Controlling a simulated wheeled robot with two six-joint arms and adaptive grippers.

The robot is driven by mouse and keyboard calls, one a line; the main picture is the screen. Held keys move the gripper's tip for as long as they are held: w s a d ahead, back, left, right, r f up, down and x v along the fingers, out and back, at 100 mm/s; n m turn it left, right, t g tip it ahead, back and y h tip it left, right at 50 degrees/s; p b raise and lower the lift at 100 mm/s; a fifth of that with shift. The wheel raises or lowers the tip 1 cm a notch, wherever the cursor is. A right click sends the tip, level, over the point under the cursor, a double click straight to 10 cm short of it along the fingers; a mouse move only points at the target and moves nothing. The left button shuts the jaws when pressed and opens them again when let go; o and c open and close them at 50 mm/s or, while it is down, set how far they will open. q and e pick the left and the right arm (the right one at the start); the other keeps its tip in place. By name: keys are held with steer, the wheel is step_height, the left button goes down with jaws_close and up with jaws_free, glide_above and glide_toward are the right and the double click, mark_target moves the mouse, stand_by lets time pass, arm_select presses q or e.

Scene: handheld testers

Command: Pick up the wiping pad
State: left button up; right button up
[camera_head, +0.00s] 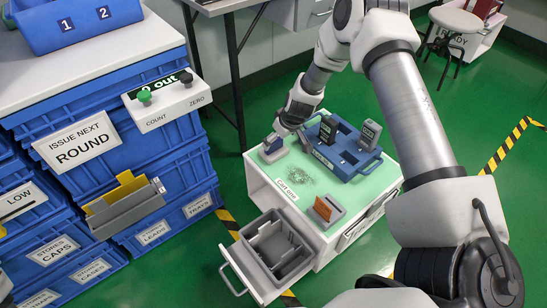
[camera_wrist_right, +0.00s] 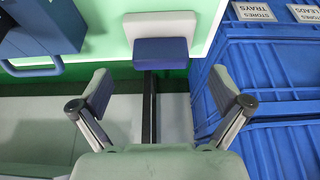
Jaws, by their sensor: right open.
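The wiping pad, a small block with a blue face and a pale grey part (camera_head: 272,152), sits at the far left corner of the cart's green top. In the right wrist view the pad (camera_wrist_right: 161,52) lies ahead of my right gripper (camera_wrist_right: 161,92), centred between the fingers. The two fingers are spread wide and nothing is between them. A gap shows between the fingertips and the pad. In the head view my right gripper (camera_head: 281,133) is right by the pad and partly covers it. My left gripper is not in view.
A blue carrier (camera_head: 345,158) with handheld testers stands on the cart top (camera_head: 262,178), close to the pad. A coiled cord (camera_head: 299,175) and a grey holder with an orange card (camera_head: 328,209) lie nearer. The cart's drawer (camera_head: 268,258) is open. Blue crates (camera_head: 165,150) stand left.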

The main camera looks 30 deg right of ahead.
mark_target(276, 143)
steer(key=b+x, duration=0.3)
steer(key=x, duration=0.2)
steer(key=shift+w+f, duration=0.15)
steer(key=shift+f, duration=0.1)
steer(key=shift+r, duration=0.15)
steer(key=c, duration=1.2)
step_height(276, 143, up, 10)
steer(key=p, duration=0.9)
steer(key=shift+r, duration=0.15)
